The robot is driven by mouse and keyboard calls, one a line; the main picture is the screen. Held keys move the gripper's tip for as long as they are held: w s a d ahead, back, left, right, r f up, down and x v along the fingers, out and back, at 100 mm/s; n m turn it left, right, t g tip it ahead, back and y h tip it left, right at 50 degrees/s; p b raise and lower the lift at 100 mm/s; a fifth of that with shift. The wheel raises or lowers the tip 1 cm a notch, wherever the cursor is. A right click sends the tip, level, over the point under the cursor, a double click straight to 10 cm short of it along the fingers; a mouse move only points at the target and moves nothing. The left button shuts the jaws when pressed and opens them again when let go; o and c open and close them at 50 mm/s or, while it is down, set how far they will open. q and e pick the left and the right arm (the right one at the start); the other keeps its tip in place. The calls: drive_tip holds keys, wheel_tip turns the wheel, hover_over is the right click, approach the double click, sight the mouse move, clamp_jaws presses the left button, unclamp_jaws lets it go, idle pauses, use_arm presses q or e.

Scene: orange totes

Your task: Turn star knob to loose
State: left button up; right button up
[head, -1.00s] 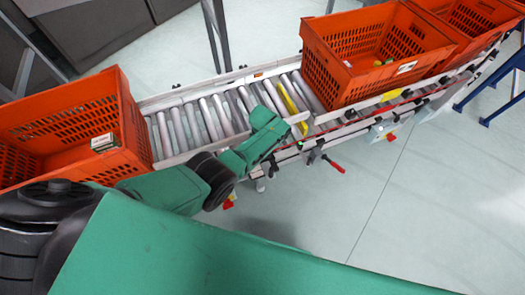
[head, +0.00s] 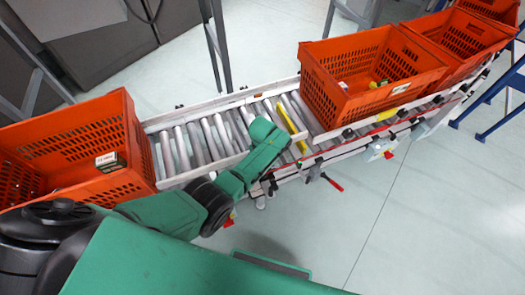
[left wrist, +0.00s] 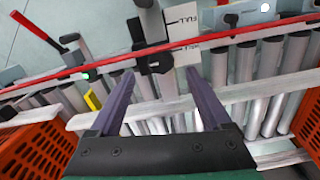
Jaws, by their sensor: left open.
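In the left wrist view, a black knob-like fitting (left wrist: 155,60) sits on the conveyor's red-edged side rail, beside a white label plate (left wrist: 184,18) with dark lettering and lines. I cannot make out a star shape or which setting it points to. My left gripper (left wrist: 160,78) is open, its two purple-grey fingers pointing at the rail with the black fitting between and just beyond the tips. No contact is visible. In the head view, my left gripper (head: 268,182) hangs at the near rail of the conveyor; its fingers are mostly hidden by my green arm. My right gripper is not in view.
The roller conveyor (head: 225,130) carries an orange tote (head: 120,150) at left and more orange totes (head: 345,105) at right. A red-handled lever (head: 333,184) sticks out from the near rail, right of my gripper. The floor in front is clear.

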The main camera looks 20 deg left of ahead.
use_arm(q)
wheel_tip(320, 180, up, 9)
drive_tip(key=p, duration=0.1)
drive_tip(key=shift+r, duration=0.15)
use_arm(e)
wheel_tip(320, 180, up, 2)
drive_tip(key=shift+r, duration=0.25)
